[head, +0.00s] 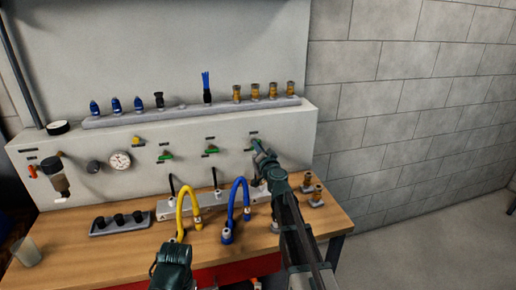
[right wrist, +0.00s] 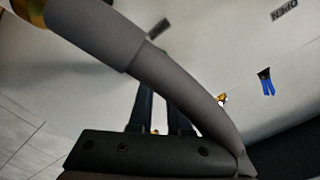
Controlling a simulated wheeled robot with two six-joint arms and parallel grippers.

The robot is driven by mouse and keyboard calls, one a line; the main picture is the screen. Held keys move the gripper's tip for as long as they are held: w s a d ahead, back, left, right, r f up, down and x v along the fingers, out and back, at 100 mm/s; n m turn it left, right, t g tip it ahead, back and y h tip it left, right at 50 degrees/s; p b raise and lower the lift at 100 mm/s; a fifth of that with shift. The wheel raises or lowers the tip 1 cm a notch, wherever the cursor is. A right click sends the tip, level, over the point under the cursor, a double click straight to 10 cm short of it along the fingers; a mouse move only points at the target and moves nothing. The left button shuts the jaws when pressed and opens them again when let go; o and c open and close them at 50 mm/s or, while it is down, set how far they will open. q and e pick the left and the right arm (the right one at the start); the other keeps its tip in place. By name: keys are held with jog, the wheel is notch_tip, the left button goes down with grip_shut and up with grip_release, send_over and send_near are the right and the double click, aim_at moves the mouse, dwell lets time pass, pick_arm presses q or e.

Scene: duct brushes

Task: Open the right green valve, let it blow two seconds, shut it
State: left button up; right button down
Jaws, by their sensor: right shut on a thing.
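The right green valve is on the white panel (head: 80,170), under the rightmost dark label (head: 254,134). Its handle is hidden by my right gripper (head: 258,147), which is at that spot and shut on it. In the right wrist view, the two dark fingers (right wrist: 158,108) point at the pale panel, and a thick grey curved part crosses in front of them. The handle's angle cannot be told. The left green valve (head: 165,156) and the middle green valve (head: 211,151) show clear of the gripper. My left gripper (head: 172,262) is low at the table's front; its jaws cannot be made out.
A yellow hose (head: 183,205) and a blue hose (head: 236,200) arch above the wooden table (head: 90,255), left of my right arm. A shelf strip (head: 130,118) with several brushes runs along the panel's top. Brass-coloured pieces (head: 315,192) stand right of the arm.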

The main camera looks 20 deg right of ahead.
jog(key=shift+f+m, duration=0.2)
jog(key=shift+m, duration=4.4)
jog(key=c, duration=0.9)
grip_release()
jog(key=shift+d, duration=0.1)
jog(key=shift+o, duration=0.2)
jog(key=s, duration=1.4)
jog(key=shift+a, duration=0.35)
jog(key=shift+w, duration=0.1)
